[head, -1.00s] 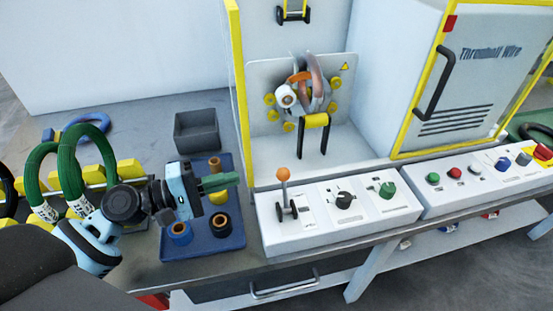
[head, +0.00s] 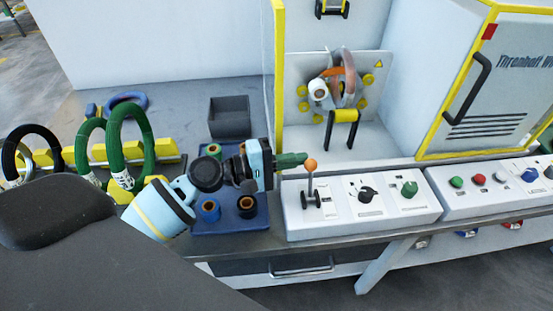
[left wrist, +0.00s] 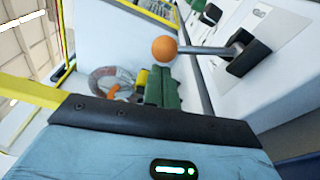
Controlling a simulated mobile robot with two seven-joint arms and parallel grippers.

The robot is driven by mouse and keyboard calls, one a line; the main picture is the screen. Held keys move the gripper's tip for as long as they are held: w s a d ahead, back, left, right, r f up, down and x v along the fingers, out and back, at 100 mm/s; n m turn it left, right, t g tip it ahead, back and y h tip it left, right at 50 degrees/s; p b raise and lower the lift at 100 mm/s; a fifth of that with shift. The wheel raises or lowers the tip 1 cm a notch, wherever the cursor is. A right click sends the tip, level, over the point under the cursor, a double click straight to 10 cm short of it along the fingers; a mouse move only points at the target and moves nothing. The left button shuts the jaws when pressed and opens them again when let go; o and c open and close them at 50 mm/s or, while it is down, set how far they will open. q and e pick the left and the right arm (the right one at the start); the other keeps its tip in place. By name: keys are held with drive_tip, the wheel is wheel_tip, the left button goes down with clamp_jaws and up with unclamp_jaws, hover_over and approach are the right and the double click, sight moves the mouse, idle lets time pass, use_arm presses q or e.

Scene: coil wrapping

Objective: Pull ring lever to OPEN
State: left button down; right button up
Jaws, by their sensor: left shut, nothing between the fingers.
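The lever with an orange ball knob (head: 310,164) stands upright on the left part of the white control panel (head: 338,222). My left gripper (head: 303,158) has green fingers, shut and empty, pointing right with the tips just beside the knob. In the left wrist view the orange knob (left wrist: 164,49) is just beyond the green fingertips (left wrist: 163,85), and its grey stem runs to a black base. I cannot tell whether fingers and knob touch. The winding machine's ring (head: 343,78) with an orange part is behind, in the white enclosure. My right gripper is not in view.
The panel also has a black knob (head: 368,193) and a green knob (head: 409,189). A yellow-edged post (head: 279,70) rises behind my gripper. A blue tray (head: 230,225) with spools and a grey bin (head: 229,117) are at left, near green coils (head: 133,138).

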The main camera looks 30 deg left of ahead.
use_arm(q)
drive_tip(key=shift+w+d, duration=0.3)
drive_tip(key=shift+d, duration=0.05)
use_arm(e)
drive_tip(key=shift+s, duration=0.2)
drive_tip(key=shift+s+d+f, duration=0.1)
